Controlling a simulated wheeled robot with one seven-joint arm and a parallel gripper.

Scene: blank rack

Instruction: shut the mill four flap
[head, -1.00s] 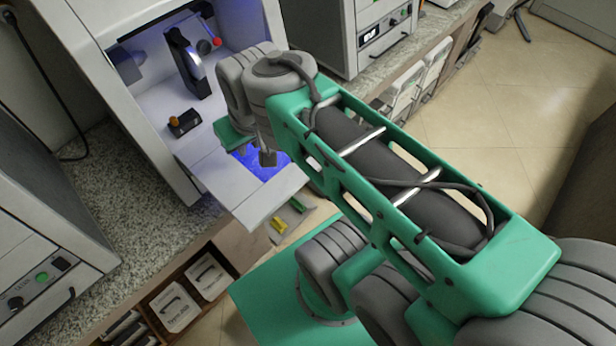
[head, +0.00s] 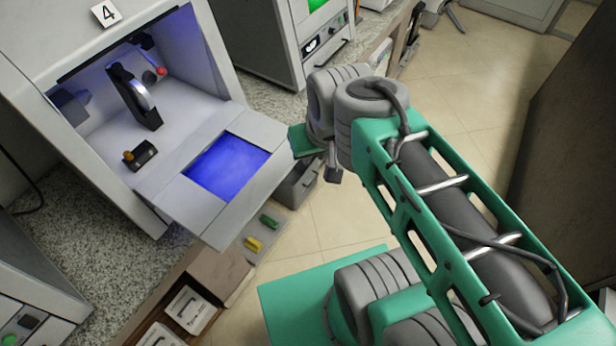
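The mill four (head: 145,110) is a white machine with a "4" label on top, standing on the speckled counter at the left. Its flap (head: 262,128) is folded down and open, reaching out over the counter's front edge, with a blue-lit window in it. The lit inside shows a dark spindle part, a red knob and a small block with an orange top.
Another white machine (head: 283,50) stands behind on the counter, and a panel with a green button (head: 12,338) is at the lower left. Yellow and green handles (head: 254,244) sit below the flap. An open drawer with white packs (head: 188,308) is below.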

